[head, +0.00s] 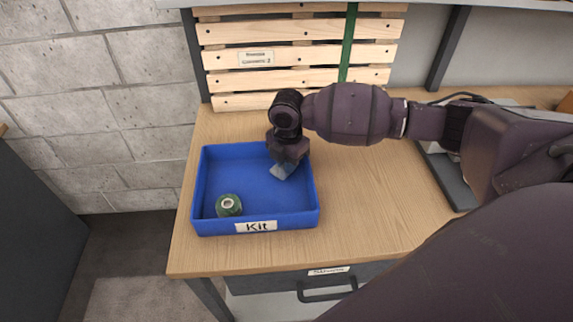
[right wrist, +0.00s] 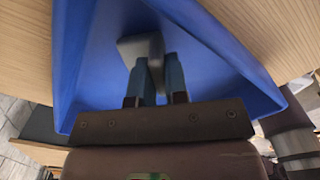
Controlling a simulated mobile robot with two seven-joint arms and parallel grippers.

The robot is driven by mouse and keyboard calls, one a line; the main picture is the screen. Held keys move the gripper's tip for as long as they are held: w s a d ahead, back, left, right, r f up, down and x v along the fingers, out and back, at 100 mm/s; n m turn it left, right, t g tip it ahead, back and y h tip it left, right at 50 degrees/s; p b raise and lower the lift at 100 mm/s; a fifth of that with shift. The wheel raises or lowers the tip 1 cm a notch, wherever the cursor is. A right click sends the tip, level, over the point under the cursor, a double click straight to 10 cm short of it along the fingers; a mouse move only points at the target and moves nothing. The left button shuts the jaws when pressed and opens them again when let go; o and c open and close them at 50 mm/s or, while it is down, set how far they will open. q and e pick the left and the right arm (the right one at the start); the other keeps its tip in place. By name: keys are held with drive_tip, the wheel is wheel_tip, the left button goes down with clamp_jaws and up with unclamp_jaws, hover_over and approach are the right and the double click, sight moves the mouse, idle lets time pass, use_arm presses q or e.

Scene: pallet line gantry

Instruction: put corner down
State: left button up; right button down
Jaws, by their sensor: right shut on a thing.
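My right gripper (head: 285,163) is shut on a grey corner piece (head: 282,172) inside the blue Kit tray (head: 257,213), near its back right side. In the right wrist view the corner piece (right wrist: 143,52) sits between the two fingers of the gripper (right wrist: 157,75), with the blue tray floor behind it. I cannot tell whether the piece touches the tray floor. A dark green roll (head: 229,205) with a pale core is in the tray's front left. My left gripper is not in view.
The tray stands on the left of a wooden workbench (head: 350,205). A slatted wooden pallet (head: 300,57) with a green strap (head: 348,42) stands behind the bench. A drawer handle (head: 327,289) is at the front.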

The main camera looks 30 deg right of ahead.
drive_tip(key=shift+f, duration=0.35)
drive_tip(key=shift+f, duration=0.1)
drive_tip(key=c, duration=1.1)
unclamp_jaws()
wheel_tip(320, 180, up, 12)
drive_tip(key=shift+r+p, duration=0.1)
drive_tip(key=shift+p, duration=0.9)
drive_tip(key=shift+s, duration=0.1)
